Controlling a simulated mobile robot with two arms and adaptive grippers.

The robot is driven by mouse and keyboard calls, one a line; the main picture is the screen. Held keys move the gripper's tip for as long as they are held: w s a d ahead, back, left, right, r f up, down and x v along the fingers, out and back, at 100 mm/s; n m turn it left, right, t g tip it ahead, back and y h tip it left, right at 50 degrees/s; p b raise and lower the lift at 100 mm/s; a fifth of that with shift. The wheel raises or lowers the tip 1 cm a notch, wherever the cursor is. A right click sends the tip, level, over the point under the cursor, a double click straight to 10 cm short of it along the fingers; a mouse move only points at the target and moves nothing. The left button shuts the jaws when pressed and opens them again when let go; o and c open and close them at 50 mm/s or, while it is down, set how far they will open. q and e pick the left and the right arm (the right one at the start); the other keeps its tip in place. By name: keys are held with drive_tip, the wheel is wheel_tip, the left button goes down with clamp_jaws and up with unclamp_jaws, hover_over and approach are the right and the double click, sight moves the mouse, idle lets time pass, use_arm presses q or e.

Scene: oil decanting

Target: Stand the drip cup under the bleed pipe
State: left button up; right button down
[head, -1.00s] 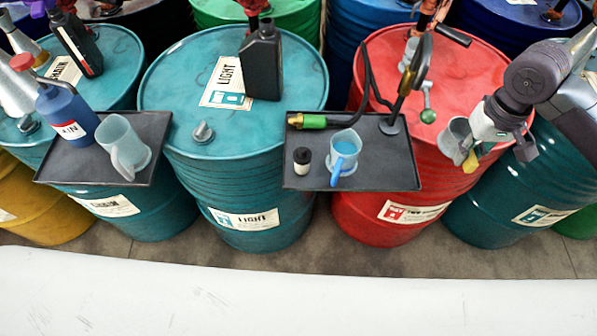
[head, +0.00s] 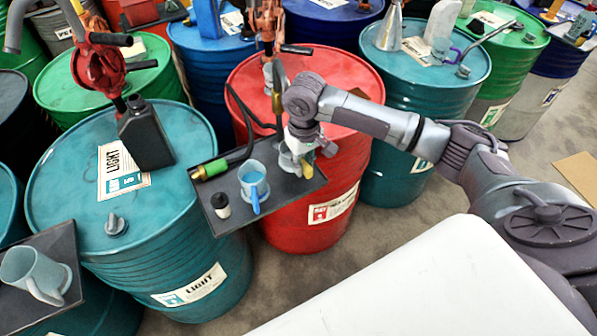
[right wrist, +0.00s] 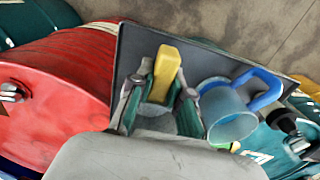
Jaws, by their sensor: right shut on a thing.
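The drip cup is a small grey cup (head: 289,162) with a yellow handle (right wrist: 165,72). My right gripper (head: 308,148) is shut on it, with the handle between the fingers in the right wrist view. The cup is at the right end of the dark tray (head: 218,222) in front of the red drum (head: 335,78). I cannot tell whether its base touches the tray. The bleed pipe (head: 279,108) rises at the back of the tray, next to the cup; its lower part is hidden by my gripper. My left gripper is not in view.
The jug is close to my gripper. Another tray with a grey jug (head: 35,272) is at left.

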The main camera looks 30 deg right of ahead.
sight(300, 184)
drive_tip(key=shift+w+a+f, duration=0.25)
drive_tip(key=shift+a+f, duration=0.15)
drive_tip(key=shift+f, duration=0.1)
drive_tip(key=shift+f+p, duration=0.55)
drive_tip(key=shift+f, duration=1.35)
drive_tip(key=shift+f, duration=0.1)
drive_tip(key=c, duration=1.1)
unclamp_jaws()
